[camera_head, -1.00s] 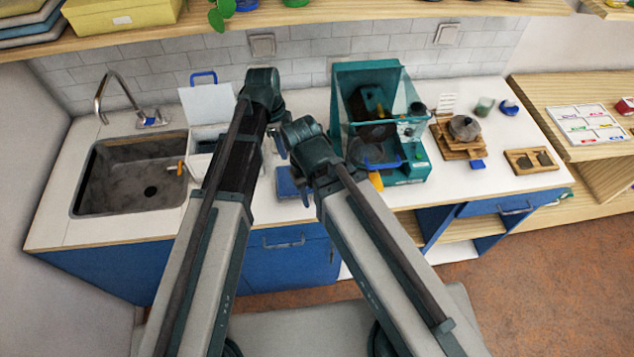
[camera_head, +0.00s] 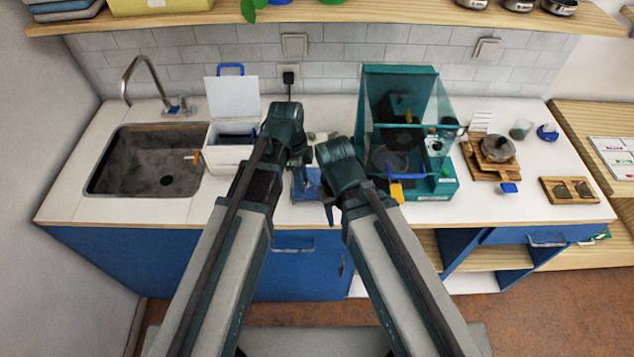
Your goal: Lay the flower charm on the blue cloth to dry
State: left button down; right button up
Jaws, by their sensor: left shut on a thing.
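My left gripper (camera_head: 299,157) is above the counter, close to the back edge of a flat blue patch that looks like the blue cloth (camera_head: 303,188). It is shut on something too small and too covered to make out. I cannot pick out the flower charm. The blue cloth lies between my two arms and is partly covered by them. My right gripper (camera_head: 332,208) hangs low at the right of the cloth. Its fingers are mostly hidden by its own wrist, so I cannot tell whether it is open.
A white box with its lid raised (camera_head: 230,160) stands left of my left arm, next to the sink (camera_head: 150,165). A teal clear-sided machine (camera_head: 405,130) stands close to the right. Wooden boards with a pot (camera_head: 497,148) and a wooden tray (camera_head: 568,190) lie farther right.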

pick_arm(q)
jog(key=s+a, duration=0.4)
jog(key=s, duration=0.5)
jog(key=b, duration=0.1)
send_over(317, 182)
jog(key=shift+s+a+f+n, duration=0.3)
jog(key=shift+a+f, duration=0.15)
jog(key=shift+f, duration=0.15)
jog(key=shift+w+d+f, duration=0.1)
jog(key=shift+w+d, duration=0.15)
jog(key=shift+w, duration=0.2)
notch_tip(317, 182, down, 4)
jog(key=b, duration=0.4)
jog(key=shift+r, duration=0.2)
jog(key=shift+r, duration=0.1)
jog(key=shift+s, duration=0.1)
